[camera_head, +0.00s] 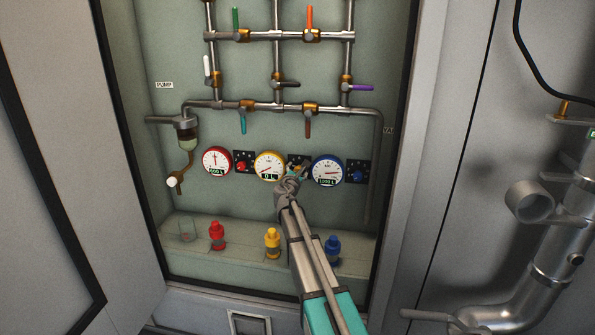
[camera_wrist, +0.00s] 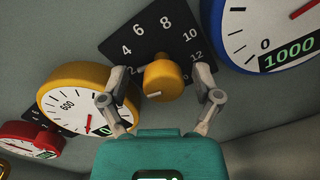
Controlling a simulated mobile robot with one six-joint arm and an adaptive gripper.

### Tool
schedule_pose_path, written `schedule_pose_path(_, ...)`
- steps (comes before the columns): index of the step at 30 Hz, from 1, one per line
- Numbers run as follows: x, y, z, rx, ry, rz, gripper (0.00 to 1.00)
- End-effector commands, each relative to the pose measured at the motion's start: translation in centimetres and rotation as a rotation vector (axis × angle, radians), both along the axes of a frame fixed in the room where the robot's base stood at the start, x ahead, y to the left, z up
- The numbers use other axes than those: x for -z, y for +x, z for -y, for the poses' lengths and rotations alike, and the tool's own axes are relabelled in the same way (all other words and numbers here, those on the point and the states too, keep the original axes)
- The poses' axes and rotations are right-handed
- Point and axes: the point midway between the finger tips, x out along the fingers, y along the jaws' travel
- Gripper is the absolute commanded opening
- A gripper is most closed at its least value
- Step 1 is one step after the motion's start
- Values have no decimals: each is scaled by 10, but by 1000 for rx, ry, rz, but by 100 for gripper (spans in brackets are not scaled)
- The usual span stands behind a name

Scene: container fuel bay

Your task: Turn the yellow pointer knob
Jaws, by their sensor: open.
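The yellow pointer knob (camera_wrist: 163,78) sits on a black dial plate (camera_wrist: 143,33) with white numbers, in the middle of the wrist view. A short white pointer mark (camera_wrist: 154,94) shows on its lower side. My gripper (camera_wrist: 164,97) is open, with one finger on each side of the knob. I cannot tell whether the fingers touch it. In the head view my gripper (camera_head: 293,176) covers most of the knob and its plate, between the yellow and blue gauges.
The yellow gauge (camera_head: 269,166) is left of my gripper and the blue gauge (camera_head: 327,170) right. A red gauge (camera_head: 216,161) with a red knob (camera_head: 242,167) is further left, a blue knob (camera_head: 358,175) further right. Pipes with valve levers run above; red, yellow and blue bottles stand below.

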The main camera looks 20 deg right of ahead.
Motion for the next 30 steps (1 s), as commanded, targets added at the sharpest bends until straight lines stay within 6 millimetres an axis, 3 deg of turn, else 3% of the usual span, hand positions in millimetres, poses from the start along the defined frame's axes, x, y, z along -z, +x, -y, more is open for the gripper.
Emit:
schedule_pose_path(11,0,-1,1,2,16,9,82)
schedule_pose_path(21,0,-2,1,2,138,79,82)
schedule_pose_path(30,0,-42,-24,1,132,76,82)
